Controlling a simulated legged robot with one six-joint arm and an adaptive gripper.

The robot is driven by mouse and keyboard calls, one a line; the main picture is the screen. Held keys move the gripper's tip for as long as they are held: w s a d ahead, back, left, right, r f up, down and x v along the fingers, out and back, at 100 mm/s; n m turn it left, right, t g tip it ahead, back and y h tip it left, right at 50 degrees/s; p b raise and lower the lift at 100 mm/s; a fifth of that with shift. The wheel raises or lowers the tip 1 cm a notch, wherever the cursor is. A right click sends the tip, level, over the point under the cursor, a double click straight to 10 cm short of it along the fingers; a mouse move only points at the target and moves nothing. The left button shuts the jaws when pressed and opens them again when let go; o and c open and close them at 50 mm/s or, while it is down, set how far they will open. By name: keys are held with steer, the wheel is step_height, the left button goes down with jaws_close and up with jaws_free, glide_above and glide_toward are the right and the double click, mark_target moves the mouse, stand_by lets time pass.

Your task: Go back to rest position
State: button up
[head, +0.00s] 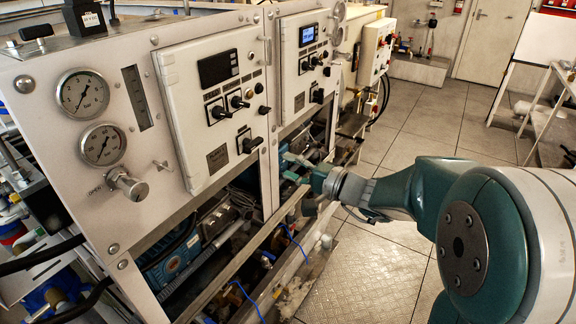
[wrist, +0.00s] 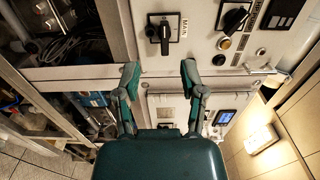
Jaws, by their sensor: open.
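My gripper (head: 298,168) is in the middle of the head view, at the end of my teal and white arm, which reaches in from the right. It is in front of the lower part of the watermaker panels. In the wrist view my gripper (wrist: 159,72) is open, its two fingers spread with nothing between them. A black rotary switch (wrist: 160,34) labelled MAIN is on the panel beyond the fingertips. The distance between fingertips and panel is hard to tell.
The watermaker frame (head: 125,215) with gauges and control boxes (head: 215,100) fills the left. Pipes and a blue pump sit in its open lower bay. Tiled floor (head: 375,270) is clear beside it. A white board and table frame (head: 540,115) stand at the right.

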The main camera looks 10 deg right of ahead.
steer(key=s+a+f+n+g+h, duration=0.25)
steer(key=s+n+g+h, duration=0.35)
steer(key=s, duration=0.9)
steer(key=s+d+n+h, duration=0.1)
steer(key=s+d+h, duration=0.7)
steer(key=s+d, duration=0.2)
steer(key=shift+s+d+f+t, duration=0.25)
steer(key=shift+d+t, duration=0.05)
steer(key=shift+d, duration=0.5)
